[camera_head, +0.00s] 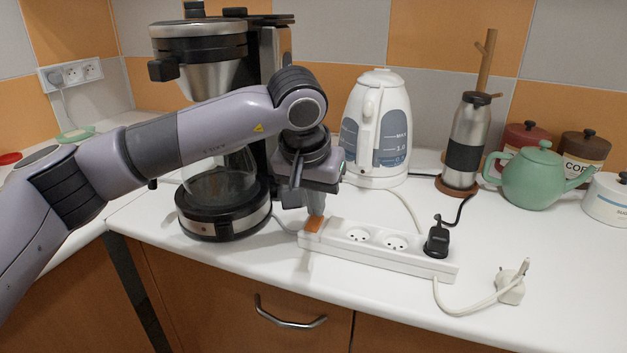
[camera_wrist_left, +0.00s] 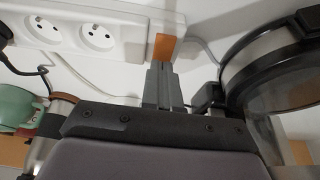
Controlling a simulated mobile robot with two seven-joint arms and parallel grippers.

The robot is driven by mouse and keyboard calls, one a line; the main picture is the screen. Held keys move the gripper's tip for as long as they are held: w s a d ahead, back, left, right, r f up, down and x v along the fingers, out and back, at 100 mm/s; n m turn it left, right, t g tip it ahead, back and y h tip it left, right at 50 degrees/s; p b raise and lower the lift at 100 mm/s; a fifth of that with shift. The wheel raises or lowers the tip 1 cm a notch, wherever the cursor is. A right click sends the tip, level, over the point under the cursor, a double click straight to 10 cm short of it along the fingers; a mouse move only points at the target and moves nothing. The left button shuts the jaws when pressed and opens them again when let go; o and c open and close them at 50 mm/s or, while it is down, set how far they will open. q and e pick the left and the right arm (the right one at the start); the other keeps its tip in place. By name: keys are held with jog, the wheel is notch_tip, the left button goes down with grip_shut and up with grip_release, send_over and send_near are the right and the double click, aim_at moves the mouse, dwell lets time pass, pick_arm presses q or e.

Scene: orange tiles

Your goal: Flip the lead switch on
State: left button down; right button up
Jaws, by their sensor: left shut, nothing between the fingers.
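The white power strip (camera_head: 376,243) lies on the counter with an orange switch (camera_head: 313,224) at its left end. My left gripper (camera_head: 316,208) points down over that end, its fingers shut and empty, with the tips at or just above the switch. In the left wrist view the shut fingertips (camera_wrist_left: 160,68) are right beside the orange switch (camera_wrist_left: 165,46) and the white strip (camera_wrist_left: 85,30). I cannot tell whether they touch. The switch's exact tilt is too small to tell. My right gripper is not in view.
A coffee maker (camera_head: 222,208) stands close behind and left of my gripper. A white kettle (camera_head: 377,130) is behind the strip. A black plug (camera_head: 437,241) sits in the strip's right end; a loose white plug (camera_head: 511,289) lies to the right. The front counter is clear.

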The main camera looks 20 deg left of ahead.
pick_arm(q)
jog(key=shift+f, duration=0.3)
jog(key=shift+w+f, duration=0.15)
jog(key=shift+f, duration=0.2)
jog(key=shift+r, duration=0.1)
jog(key=shift+s, duration=0.25)
jog(key=shift+s+b, duration=0.3)
jog(key=shift+s, duration=0.35)
